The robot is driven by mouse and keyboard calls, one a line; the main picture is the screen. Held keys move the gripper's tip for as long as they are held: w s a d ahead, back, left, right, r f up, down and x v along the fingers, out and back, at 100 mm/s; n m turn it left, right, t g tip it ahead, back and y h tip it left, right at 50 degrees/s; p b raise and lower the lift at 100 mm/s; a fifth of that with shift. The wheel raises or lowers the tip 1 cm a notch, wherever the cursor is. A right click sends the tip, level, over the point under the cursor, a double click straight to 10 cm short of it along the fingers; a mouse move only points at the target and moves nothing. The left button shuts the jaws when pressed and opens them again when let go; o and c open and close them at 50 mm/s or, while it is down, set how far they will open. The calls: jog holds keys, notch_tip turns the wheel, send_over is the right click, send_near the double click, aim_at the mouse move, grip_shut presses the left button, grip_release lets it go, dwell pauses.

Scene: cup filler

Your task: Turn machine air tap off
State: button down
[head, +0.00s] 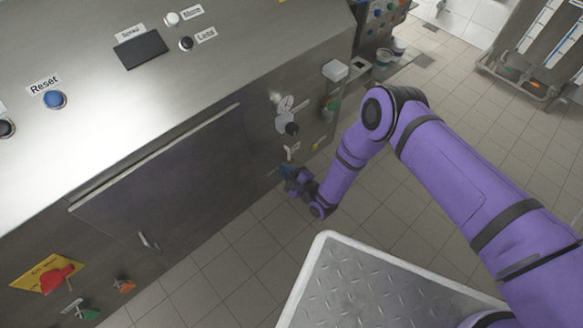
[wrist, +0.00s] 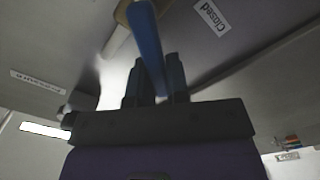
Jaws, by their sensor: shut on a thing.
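The air tap has a blue lever handle (wrist: 149,40) on a pale pipe fitting (wrist: 118,38), close up in the wrist view. My gripper (wrist: 155,75) is shut on the handle, with one dark finger on each side of it. In the head view my gripper (head: 291,179) is low at the right end of the machine's front (head: 240,150), and the blue handle (head: 287,170) barely shows beside it. A "Closed" label (wrist: 211,17) is on the panel to the right of the handle. Another label (wrist: 38,81) at the left is too blurred to read.
A red switch on a yellow plate (head: 55,275) is at the lower left. A metal tread plate (head: 365,285) is in front. Tiled floor (head: 240,265) lies open between.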

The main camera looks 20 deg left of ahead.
jog(key=f+n, duration=0.1)
jog(key=n, duration=0.1)
jog(key=s+f+n, duration=0.1)
jog(key=n, duration=0.1)
jog(key=shift+a+n, duration=0.15)
jog(key=shift+n, duration=0.15)
jog(key=shift+f+n, duration=0.4)
jog(key=shift+n, duration=0.4)
jog(key=shift+f+n, duration=0.4)
jog(key=shift+n, duration=0.4)
jog(key=c, duration=1.1)
grip_release()
jog(key=v, duration=1)
jog(key=shift+s+d, duration=0.2)
jog(key=shift+d, duration=0.15)
